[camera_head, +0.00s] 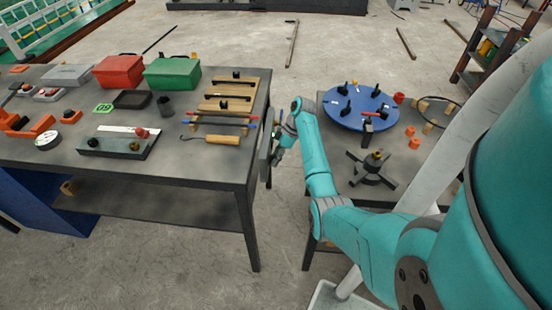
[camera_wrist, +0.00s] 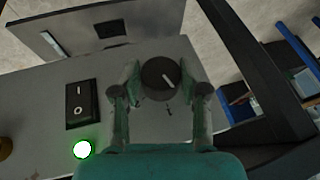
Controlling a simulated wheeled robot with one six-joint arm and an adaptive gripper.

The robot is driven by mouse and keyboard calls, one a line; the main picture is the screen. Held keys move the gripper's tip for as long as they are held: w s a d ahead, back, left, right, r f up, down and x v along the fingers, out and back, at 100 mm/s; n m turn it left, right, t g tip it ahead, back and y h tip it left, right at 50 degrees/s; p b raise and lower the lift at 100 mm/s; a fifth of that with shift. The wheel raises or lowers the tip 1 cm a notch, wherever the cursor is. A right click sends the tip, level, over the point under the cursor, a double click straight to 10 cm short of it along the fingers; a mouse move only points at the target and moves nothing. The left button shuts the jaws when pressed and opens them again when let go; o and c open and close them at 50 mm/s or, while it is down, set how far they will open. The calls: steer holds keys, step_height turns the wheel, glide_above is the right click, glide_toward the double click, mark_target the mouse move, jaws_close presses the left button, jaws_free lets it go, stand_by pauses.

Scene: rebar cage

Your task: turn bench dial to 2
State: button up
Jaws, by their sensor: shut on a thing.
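The bench dial (camera_wrist: 158,72) is a round dark knob with a short white pointer line, set on a grey panel (camera_wrist: 125,70) in the wrist view. The line slants from upper left to lower right in that picture. A small mark shows on the panel just below the dial, too small to read. My gripper (camera_wrist: 160,80) has one finger on each side of the dial and is shut on it. In the head view my gripper (camera_head: 275,150) is at the right side of the left bench (camera_head: 215,165); the dial is hidden there.
Beside the dial are a black rocker switch (camera_wrist: 82,104) and a lit green lamp (camera_wrist: 82,149). The bench carries a red box (camera_head: 118,71), a green box (camera_head: 172,73) and hand tools. A second table with a blue turntable (camera_head: 345,118) stands right of the narrow gap holding my arm.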

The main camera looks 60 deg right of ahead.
steer(key=shift+w+d+f+m+g+y, duration=0.1)
steer(key=shift+m+g+y, duration=0.15)
steer(key=shift+y, duration=0.7)
steer(key=shift+d+m+g+y, duration=0.15)
steer(key=shift+g+y, duration=0.2)
steer(key=shift+y, duration=0.6)
steer(key=shift+f+y, duration=0.1)
steer(key=shift+y, duration=0.4)
steer(key=o, duration=1.1)
steer(key=shift+o, duration=0.2)
steer(key=shift+a+h, duration=0.1)
steer(key=shift+h, duration=0.4)
